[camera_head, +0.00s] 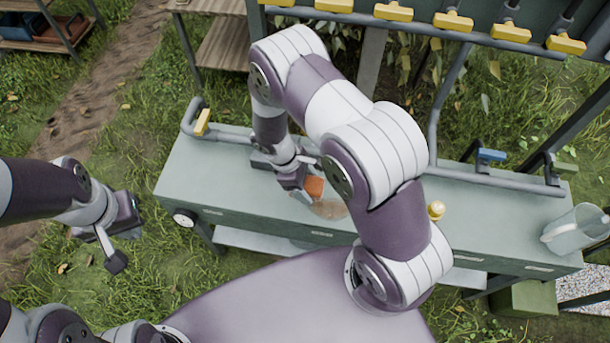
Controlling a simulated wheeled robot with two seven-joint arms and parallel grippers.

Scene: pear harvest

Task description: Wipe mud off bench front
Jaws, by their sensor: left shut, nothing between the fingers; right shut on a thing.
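The long grey-green bench (205,165) runs across the middle, with drawers along its front. A brown mud smear (330,209) lies at the bench's front edge, near the middle. My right gripper (308,188) is over the bench beside the smear, shut on a small orange block (314,186), perhaps a sponge. The block is right next to the smear; whether it touches is unclear. My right arm hides part of the bench to the right. My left gripper (114,262) is shut and empty, over the grass left of the bench.
A yellow knob (436,209) stands on the bench right of my arm. A clear jug (576,231) is at its right end. A blue handle (491,155) is on the back rail. Yellow-handled fittings (453,22) line a rack above. Grass at left is open.

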